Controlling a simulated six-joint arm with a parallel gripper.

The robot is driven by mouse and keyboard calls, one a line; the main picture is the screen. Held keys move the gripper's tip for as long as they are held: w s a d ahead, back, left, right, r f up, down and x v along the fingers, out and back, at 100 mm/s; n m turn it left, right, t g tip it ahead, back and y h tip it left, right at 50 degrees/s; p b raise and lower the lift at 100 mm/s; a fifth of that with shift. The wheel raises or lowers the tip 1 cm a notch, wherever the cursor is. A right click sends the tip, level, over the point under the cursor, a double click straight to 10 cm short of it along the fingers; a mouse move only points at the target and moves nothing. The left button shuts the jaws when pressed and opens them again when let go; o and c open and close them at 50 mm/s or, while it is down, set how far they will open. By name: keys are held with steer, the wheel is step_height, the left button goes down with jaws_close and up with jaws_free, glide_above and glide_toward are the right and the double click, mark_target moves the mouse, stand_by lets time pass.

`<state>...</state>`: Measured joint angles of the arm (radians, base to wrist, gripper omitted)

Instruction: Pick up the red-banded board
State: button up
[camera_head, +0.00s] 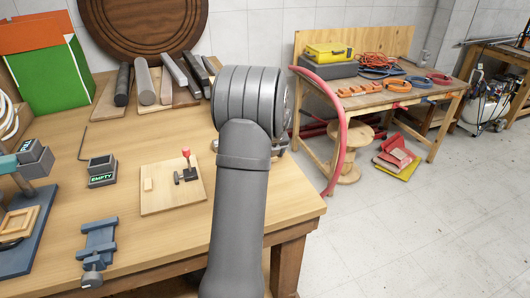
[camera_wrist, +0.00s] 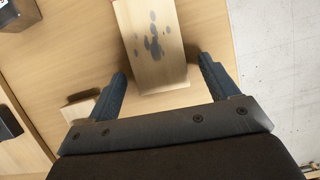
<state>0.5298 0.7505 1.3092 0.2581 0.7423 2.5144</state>
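I see no red band on any board in either view. In the wrist view a pale wooden board (camera_wrist: 150,40) with dark speckles runs from the top edge to between my fingers. My gripper (camera_wrist: 162,66) is open, with a gap on each side of that board; its height above the board is unclear. In the head view my own arm hides the gripper and whatever lies behind it. Several bars and boards (camera_head: 146,86) lie at the back of the wooden table (camera_head: 135,225), left of my wrist.
A square board (camera_head: 160,200) carries a red-knobbed lever (camera_head: 187,165). A blue clamp-like part (camera_head: 98,240) and a dark box marked EMPTY (camera_head: 102,172) stand left of it. A red hose (camera_head: 340,150) hangs beside the table's right edge. In the wrist view a small block (camera_wrist: 80,107) lies near the left finger.

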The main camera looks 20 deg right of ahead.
steer(key=c, duration=1)
